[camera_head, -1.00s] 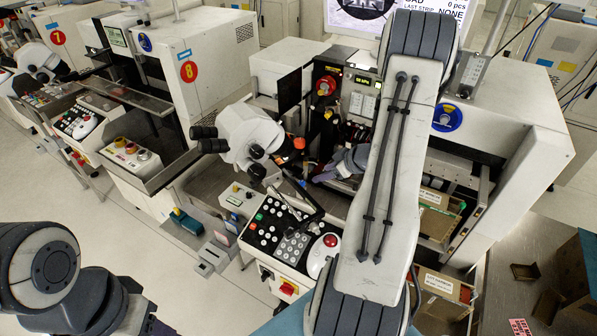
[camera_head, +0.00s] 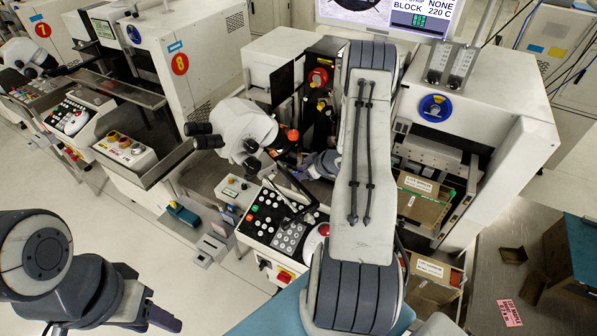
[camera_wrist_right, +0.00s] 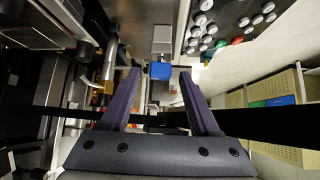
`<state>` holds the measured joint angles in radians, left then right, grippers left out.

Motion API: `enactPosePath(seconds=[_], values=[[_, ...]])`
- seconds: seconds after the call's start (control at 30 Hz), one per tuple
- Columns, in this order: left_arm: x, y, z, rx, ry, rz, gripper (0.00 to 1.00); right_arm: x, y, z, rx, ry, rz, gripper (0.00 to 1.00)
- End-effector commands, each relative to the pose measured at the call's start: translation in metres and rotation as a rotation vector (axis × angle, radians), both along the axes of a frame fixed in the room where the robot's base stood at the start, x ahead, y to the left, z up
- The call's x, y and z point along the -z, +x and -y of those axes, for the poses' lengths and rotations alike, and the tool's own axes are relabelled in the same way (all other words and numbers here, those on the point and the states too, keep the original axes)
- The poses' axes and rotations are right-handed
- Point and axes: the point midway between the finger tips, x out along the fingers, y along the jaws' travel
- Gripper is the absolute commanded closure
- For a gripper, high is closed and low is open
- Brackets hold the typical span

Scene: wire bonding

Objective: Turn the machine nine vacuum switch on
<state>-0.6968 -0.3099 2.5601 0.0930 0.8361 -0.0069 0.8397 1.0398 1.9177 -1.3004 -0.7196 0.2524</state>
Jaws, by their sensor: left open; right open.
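The machine with the round blue label (camera_head: 435,108), right of machine eight (camera_head: 180,64), stands in the middle of the head view; my right arm covers part of it. I cannot make out which control is the vacuum switch. My right gripper (camera_head: 318,166) is inside the machine's work area, partly hidden by my arm. In the right wrist view, its two fingers (camera_wrist_right: 160,76) are spread and empty, with a small blue-faced block (camera_wrist_right: 160,70) visible beyond the gap. My left gripper (camera_head: 115,326) is open and empty at the lower left, away from the machines.
The button panel (camera_head: 282,222) with a red-topped dome stands at the machine's front, and a microscope (camera_head: 245,130) overhangs its left side. A grey table (camera_head: 480,290) holds a pink card (camera_head: 508,312). The floor at left is clear.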

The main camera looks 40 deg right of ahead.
Motion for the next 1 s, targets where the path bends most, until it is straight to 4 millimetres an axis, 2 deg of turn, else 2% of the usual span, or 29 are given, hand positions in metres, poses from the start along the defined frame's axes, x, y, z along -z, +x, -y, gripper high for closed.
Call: enactPosePath(seconds=[0.17,0.27,0.33,0.47,0.73,1.0], values=[[0.0,0.0,0.0,0.0,0.0,0.0,0.5,0.0,0.0,0.0,0.0,0.0,0.0,0.38],[0.0,0.0,0.0,0.0,0.0,0.0,0.5,0.0,0.0,0.0,0.0,0.0,0.0,0.72],[0.0,0.0,0.0,0.0,0.0,0.0,0.5,0.0,0.0,0.0,0.0,0.0,0.0,0.99],[0.0,0.0,0.0,0.0,0.0,0.0,0.5,0.0,0.0,0.0,-0.001,0.0,0.0,1.0],[-0.015,0.0,0.0,-0.001,0.0,0.0,0.5,-0.003,0.001,0.002,-0.105,0.0,0.002,1.0],[-0.016,0.0,0.0,-0.002,0.0,0.0,0.5,-0.001,0.0,0.001,-0.134,0.0,0.001,1.0]])
